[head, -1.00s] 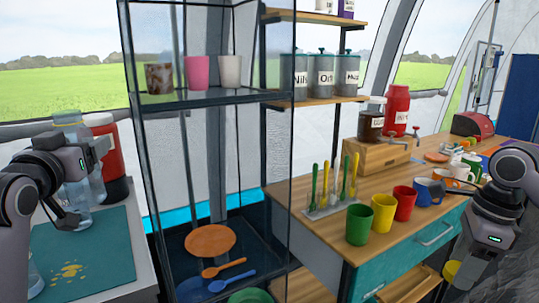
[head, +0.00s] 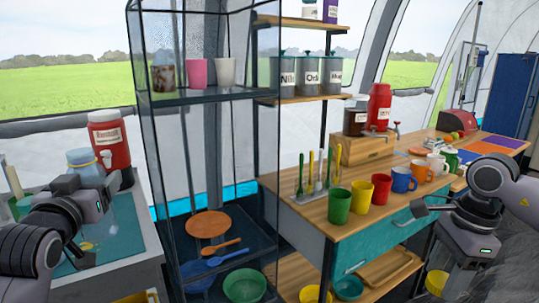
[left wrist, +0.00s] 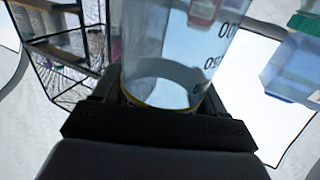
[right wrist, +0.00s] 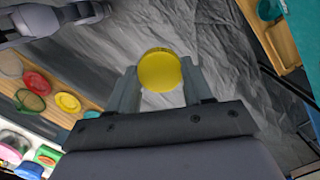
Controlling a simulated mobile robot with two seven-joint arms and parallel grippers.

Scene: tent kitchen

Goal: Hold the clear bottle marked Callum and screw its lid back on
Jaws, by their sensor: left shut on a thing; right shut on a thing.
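My left gripper (left wrist: 160,100) is shut on a clear bottle (left wrist: 180,45) with dark volume marks, seen close up in the left wrist view. The name on it cannot be read, and its mouth is out of frame there. In the head view my left gripper (head: 75,215) is over the left counter, and the arm hides much of what it holds. My right gripper (right wrist: 160,90) is shut on a round yellow lid (right wrist: 160,70), its flat face towards the right wrist camera. The lid is well apart from the bottle, on the right side of the scene.
A glass shelf unit (head: 205,98) stands in the middle. The wooden counter (head: 315,208) holds several mugs. A grey floor (right wrist: 210,30) lies under my right gripper.

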